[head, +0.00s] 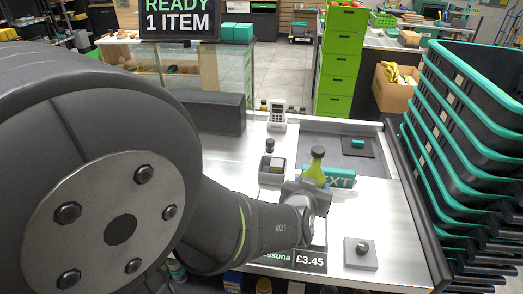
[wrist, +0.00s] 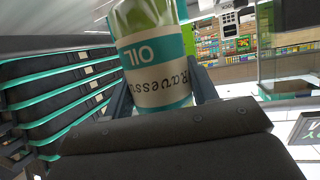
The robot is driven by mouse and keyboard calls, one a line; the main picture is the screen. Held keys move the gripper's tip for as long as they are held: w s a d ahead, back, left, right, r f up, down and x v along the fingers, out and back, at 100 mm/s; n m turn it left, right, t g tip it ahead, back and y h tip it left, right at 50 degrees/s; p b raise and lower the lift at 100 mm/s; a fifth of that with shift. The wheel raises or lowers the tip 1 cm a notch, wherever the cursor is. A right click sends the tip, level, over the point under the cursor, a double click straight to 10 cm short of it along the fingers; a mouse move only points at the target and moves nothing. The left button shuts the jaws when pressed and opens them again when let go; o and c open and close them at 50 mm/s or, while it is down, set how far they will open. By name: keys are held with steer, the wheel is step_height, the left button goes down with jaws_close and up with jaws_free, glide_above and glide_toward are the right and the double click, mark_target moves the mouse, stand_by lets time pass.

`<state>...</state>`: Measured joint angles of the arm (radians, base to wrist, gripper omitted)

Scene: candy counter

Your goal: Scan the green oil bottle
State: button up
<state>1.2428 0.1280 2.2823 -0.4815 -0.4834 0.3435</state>
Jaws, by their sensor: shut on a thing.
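The green oil bottle (head: 316,167) stands roughly upright in my gripper (head: 309,195), above the metal counter. It has a dark cap and a yellow-green body. In the wrist view the bottle (wrist: 156,58) is between the two fingers of my gripper (wrist: 163,88), with its teal and white label reading "OIL" facing the camera upside down. My gripper is shut on it. The bottle's lower part is hidden by the gripper in the head view. A dark screen (head: 180,22) at the back left reads "READY 1 ITEM".
A teal bar with white letters (head: 342,179) lies just right of the bottle. A card terminal (head: 277,118), a small grey tray (head: 270,178) and a grey block with a knob (head: 361,260) sit on the counter. Stacked black-and-teal baskets (head: 455,130) stand along the right.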

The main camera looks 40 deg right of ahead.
steer(key=shift+w+a+f, duration=0.15)
steer(key=shift+w+f, duration=0.05)
steer(key=shift+f, duration=0.2)
steer(key=shift+w+a+f, duration=0.2)
steer(key=shift+f, duration=0.25)
steer(key=shift+w+a+f, duration=0.15)
steer(key=shift+a+f, duration=0.05)
steer(key=shift+f, duration=0.2)
steer(key=w+a+r, duration=0.3)
steer(key=w+a, duration=0.2)
steer(key=shift+w+a, duration=0.35)
